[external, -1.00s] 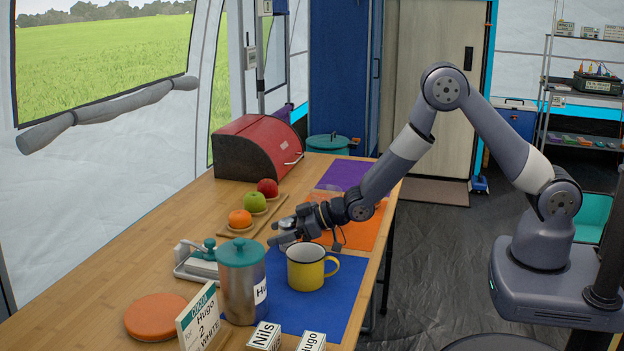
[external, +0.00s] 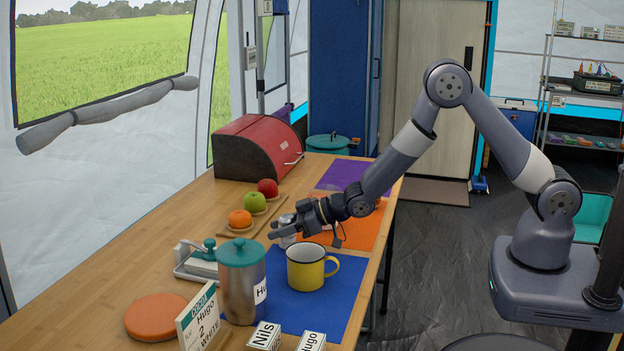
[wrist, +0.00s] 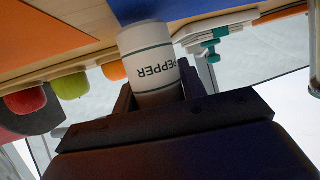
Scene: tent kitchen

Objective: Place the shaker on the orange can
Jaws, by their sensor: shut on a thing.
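The shaker (wrist: 149,62) is a white cylinder marked PEPPER with thin green lines, seen upside down in the wrist view. My gripper (wrist: 155,95) is shut on it, a finger on each side. In the external view, the shaker (external: 288,241) shows partly between and below the fingers of my gripper (external: 277,230), near the left edge of the orange mat (external: 350,232). I cannot make out an orange can in either view; the orange things that show are the mat, a fruit and a flat round disc (external: 156,317).
A yellow mug (external: 306,270) and a teal-lidded canister (external: 242,290) stand on or by the blue mat (external: 338,300), in front of my gripper. Fruit, including an orange (external: 240,219), sits on a wooden board behind left. A red bread box (external: 255,148) stands farther back.

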